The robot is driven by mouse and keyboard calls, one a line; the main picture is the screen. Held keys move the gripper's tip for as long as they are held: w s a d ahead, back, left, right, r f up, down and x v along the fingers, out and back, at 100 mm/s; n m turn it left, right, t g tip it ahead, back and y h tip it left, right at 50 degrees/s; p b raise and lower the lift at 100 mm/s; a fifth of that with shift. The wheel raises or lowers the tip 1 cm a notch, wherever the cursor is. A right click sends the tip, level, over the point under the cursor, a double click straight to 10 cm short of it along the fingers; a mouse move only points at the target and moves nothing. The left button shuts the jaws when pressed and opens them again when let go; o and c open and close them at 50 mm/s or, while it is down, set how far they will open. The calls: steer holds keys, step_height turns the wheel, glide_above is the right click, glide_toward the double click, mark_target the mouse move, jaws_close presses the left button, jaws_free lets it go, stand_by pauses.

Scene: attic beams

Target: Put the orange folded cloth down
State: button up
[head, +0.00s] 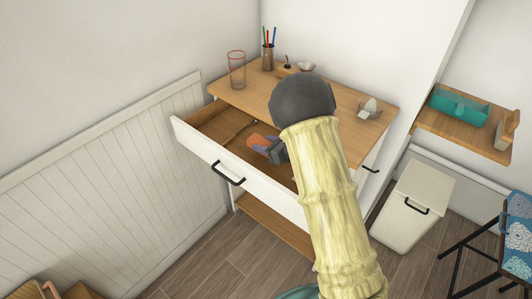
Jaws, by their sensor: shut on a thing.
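My arm reaches over the open drawer (189,135) of a white and wooden desk (250,103). At its end my gripper (261,146), with dark and purple parts, is shut on the orange folded cloth (256,140). The cloth is small and partly covered by the fingers. It is over the drawer's inside; I cannot tell whether it touches the drawer floor.
On the desktop stand a clear red-rimmed glass (237,70), a pen holder (268,58) and small items. A wooden shelf (430,122) holds a teal tray (459,107). A white bin (415,205) and a patterned chair (516,235) are at right.

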mark_target(265, 160)
steer(key=shift+f, duration=2)
steer(key=shift+f+b, duration=0.15)
steer(key=shift+b, duration=0.15)
steer(key=o, duration=0.9)
steer(key=shift+o, duration=0.2)
steer(key=shift+r+p, duration=0.2)
steer(key=shift+p, duration=0.1)
steer(key=b+v, duration=0.1)
steer(key=v, duration=1.1)
